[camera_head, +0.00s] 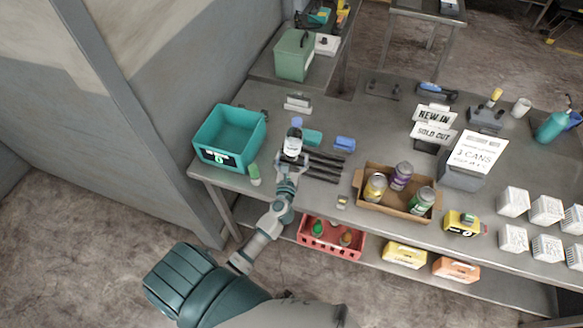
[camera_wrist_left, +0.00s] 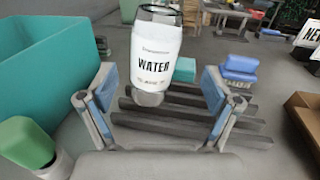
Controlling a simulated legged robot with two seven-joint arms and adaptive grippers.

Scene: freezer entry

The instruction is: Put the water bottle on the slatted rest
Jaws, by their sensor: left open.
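The water bottle (camera_wrist_left: 156,52) is white with a black "WATER" label and a dark ring at its top. It stands beyond and between my open left fingers in the left wrist view, its base overlapping the slats in the picture. Whether it touches them I cannot tell. It also shows in the head view (camera_head: 292,145), just past my left gripper (camera_head: 288,163). The slatted rest (camera_head: 322,168) is a row of dark parallel bars to the right of the gripper; it also shows in the wrist view (camera_wrist_left: 185,127). My left gripper (camera_wrist_left: 157,92) is open. My right gripper is out of view.
A teal bin (camera_head: 205,150) and a green-topped container (camera_head: 254,175) are at the left. A blue block (camera_head: 344,144) lies behind the slats. A cardboard tray (camera_head: 360,187) with cans stands right. Signs and white boxes fill the table's right side.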

